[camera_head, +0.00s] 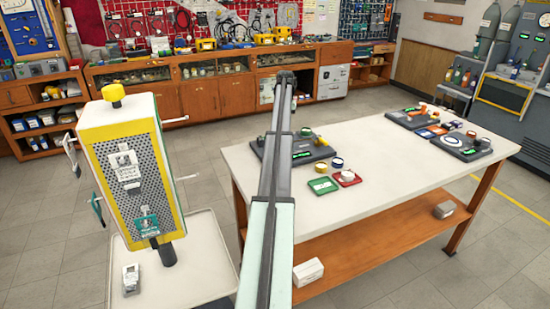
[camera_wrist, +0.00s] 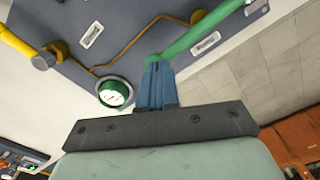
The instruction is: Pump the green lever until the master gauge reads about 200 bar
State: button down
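The green lever (camera_wrist: 205,32) runs in from the top of the wrist view and ends at my fingertips. My gripper (camera_wrist: 158,66) has its two blue fingers close together, touching or nearly touching the lever's end; whether they pinch it is hidden. A round gauge (camera_wrist: 115,92) with a green rim and white face sits on the grey panel (camera_wrist: 120,35) beside the fingers. Its reading is too small to tell. In the head view my arm crosses in front of a dark device (camera_head: 310,150) on the white table, and my gripper cannot be made out there.
A yellow lever (camera_wrist: 15,40) and a yellow pipe lie on the panel's left. On the table (camera_head: 385,165) are a green tray (camera_head: 322,185), a red tray (camera_head: 347,178) and more dark devices (camera_head: 462,146). A yellow-and-white cabinet (camera_head: 130,170) stands to the left. The table's middle is clear.

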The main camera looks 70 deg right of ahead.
jog(key=shift+f, duration=0.75)
jog(key=shift+r, duration=2.95)
jog(key=shift+r, duration=0.15)
jog(key=shift+r, duration=2.35)
